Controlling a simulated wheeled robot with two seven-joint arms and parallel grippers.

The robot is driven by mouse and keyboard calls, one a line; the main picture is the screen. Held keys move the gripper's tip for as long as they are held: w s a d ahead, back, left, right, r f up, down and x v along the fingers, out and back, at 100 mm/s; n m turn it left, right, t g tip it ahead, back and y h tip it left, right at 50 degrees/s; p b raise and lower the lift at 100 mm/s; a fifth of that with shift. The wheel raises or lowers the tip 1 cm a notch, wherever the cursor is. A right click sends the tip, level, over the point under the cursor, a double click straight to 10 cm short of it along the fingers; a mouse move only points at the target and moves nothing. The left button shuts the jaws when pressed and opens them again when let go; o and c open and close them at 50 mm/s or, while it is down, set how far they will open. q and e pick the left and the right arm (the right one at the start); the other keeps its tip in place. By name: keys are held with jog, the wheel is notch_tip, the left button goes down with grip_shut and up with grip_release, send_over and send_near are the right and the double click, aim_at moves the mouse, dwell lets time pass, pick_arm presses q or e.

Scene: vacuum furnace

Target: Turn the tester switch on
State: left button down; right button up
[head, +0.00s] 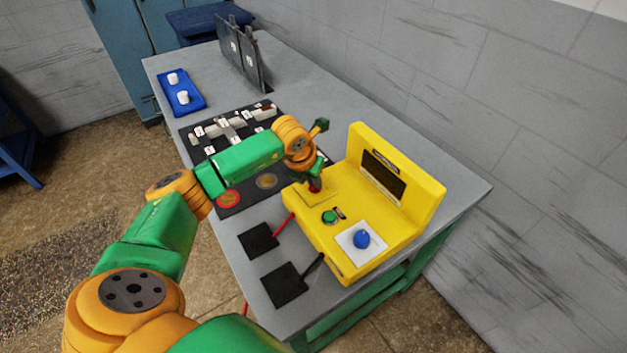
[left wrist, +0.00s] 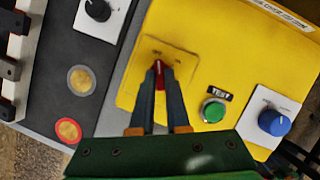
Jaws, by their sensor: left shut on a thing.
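The yellow tester (head: 400,225) stands on the grey bench, with a dark display on its upright back. Its red switch lever (left wrist: 160,76) stands on a yellow plate at the tester's left part. My left gripper (head: 314,184) is over this plate, its two fingers shut on the red lever; it also shows in the left wrist view (left wrist: 159,72). The fingers hide most of the lever, so I cannot tell its exact position. A green button (head: 329,217) marked TEST and a blue knob (head: 362,239) on a white plate sit to the right. My right gripper is out of view.
Two black pads (head: 286,285) lie at the bench's near edge, with a red and a black probe beside them. A dark panel (head: 247,117) with labelled parts lies left of the tester. A blue tray (head: 181,98) with two white pieces is farther back.

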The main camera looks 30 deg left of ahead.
pick_arm(q)
jog(key=shift+a+f+m+h+b, duration=0.15)
jog(key=shift+m+h+b, duration=0.25)
jog(key=shift+m+b, duration=0.6)
jog(key=m+h+b, duration=0.1)
jog(key=m, duration=0.1)
jog(key=shift+w+a+m+b, duration=0.1)
jog(key=shift+m+b, duration=0.2)
jog(key=shift+m, duration=0.1)
jog(key=m, duration=0.1)
jog(key=m+h+b, duration=0.1)
jog(key=m, duration=0.1)
jog(key=shift+a+r+g, duration=0.1)
jog(key=shift+r+g, duration=0.1)
jog(key=shift+g, duration=0.1)
jog(key=shift+w+r+m+g+h+b, duration=0.1)
jog(key=shift+m+g+h+b, duration=0.2)
jog(key=shift+m, duration=0.6)
jog(key=shift+w+m+g+h+b, duration=0.1)
jog(key=shift+m+g+h+b, duration=0.15)
jog(key=shift+m, duration=0.65)
jog(key=c, duration=0.9)
grip_release()
jog(key=shift+s+a, duration=0.1)
jog(key=shift+s, duration=0.05)
